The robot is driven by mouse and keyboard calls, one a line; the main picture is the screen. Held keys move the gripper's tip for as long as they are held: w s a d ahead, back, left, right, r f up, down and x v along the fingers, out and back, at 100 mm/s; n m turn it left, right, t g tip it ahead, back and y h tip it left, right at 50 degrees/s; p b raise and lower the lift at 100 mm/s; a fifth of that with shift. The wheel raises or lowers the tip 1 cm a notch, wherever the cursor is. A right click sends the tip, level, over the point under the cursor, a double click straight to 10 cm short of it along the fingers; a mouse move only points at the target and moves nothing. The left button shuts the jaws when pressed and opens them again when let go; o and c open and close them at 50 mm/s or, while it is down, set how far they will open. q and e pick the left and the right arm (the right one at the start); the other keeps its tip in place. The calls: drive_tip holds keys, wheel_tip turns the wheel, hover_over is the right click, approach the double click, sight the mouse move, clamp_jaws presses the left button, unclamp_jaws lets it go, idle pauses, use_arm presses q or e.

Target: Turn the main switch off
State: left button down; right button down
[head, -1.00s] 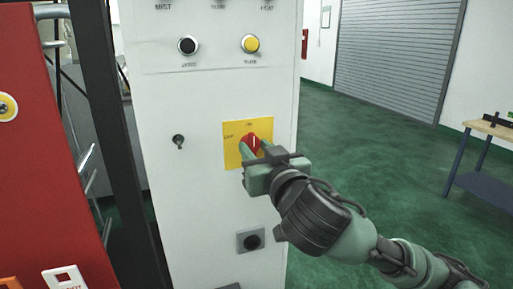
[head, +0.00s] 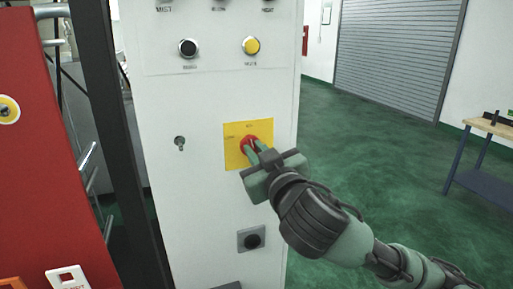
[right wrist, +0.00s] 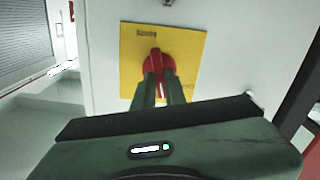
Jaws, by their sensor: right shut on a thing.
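The main switch is a red rotary knob (head: 247,141) on a yellow square plate (head: 233,130), fixed to the front of a white cabinet. In the right wrist view the red knob (right wrist: 154,60) shows in the middle of the yellow plate (right wrist: 185,45). My right gripper (head: 252,147) is at the knob, its two green fingers close together and shut on it. The fingers (right wrist: 158,82) hide the lower part of the knob in the wrist view. The plate's lettering is too blurred to read fully. My left gripper is not in view.
The white cabinet (head: 205,110) also bears a black button (head: 187,47), a yellow button (head: 251,46), a key switch (head: 180,142) and a black knob (head: 250,239) below the plate. A red panel (head: 45,170) stands at left. Green floor lies open at right, before a workbench (head: 487,125).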

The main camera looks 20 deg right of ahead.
drive_tip(key=n+p, duration=0.2)
drive_tip(key=n, duration=0.3)
drive_tip(key=shift+a, duration=0.1)
drive_tip(key=shift+a+f+n+p, duration=0.1)
drive_tip(key=shift+n+p, duration=0.85)
drive_tip(key=shift+n, duration=0.85)
drive_tip(key=c, duration=1.5)
unclamp_jaws()
drive_tip(key=shift+o, duration=0.2)
drive_tip(key=s+p, duration=0.7)
drive_tip(key=s, duration=0.1)
